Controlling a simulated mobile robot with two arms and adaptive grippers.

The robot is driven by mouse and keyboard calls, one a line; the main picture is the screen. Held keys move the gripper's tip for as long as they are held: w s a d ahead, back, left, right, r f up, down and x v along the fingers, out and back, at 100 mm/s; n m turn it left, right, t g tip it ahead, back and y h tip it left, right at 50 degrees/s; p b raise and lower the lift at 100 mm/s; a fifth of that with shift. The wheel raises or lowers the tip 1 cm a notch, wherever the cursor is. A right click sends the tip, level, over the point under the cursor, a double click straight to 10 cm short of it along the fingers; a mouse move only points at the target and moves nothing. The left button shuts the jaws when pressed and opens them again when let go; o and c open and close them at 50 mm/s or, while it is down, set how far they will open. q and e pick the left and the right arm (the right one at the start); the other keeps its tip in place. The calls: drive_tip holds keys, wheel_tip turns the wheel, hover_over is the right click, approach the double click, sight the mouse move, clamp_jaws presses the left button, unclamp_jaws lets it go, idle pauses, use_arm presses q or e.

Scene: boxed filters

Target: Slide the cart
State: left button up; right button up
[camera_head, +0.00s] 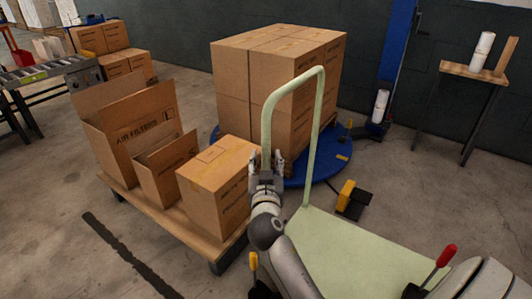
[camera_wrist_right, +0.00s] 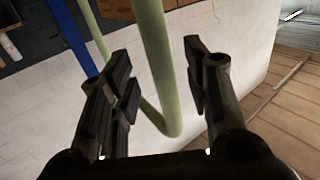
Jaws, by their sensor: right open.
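The pale green platform cart (camera_head: 360,250) stands at the lower right of the head view, its flat deck partly covered by my arm. Its hoop handle (camera_head: 319,120) rises at the deck's far end. My right gripper (camera_head: 266,160) is at the handle's left post. In the right wrist view the green handle tube (camera_wrist_right: 153,60) passes between the two dark fingers, with gaps showing, so the gripper is open around it and not clamped. My left gripper is not in view.
A low wooden cart (camera_head: 150,207) with open and closed cartons stands at the left. Stacked boxes (camera_head: 275,75) sit on a blue round turntable (camera_head: 305,180) behind the handle. A yellow and black pedal (camera_head: 350,198) lies on the floor nearby. A small table (camera_head: 473,72) is at the right.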

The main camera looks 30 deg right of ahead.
sight(266, 156)
drive_tip(key=shift+x, duration=2.25)
clamp_jaws()
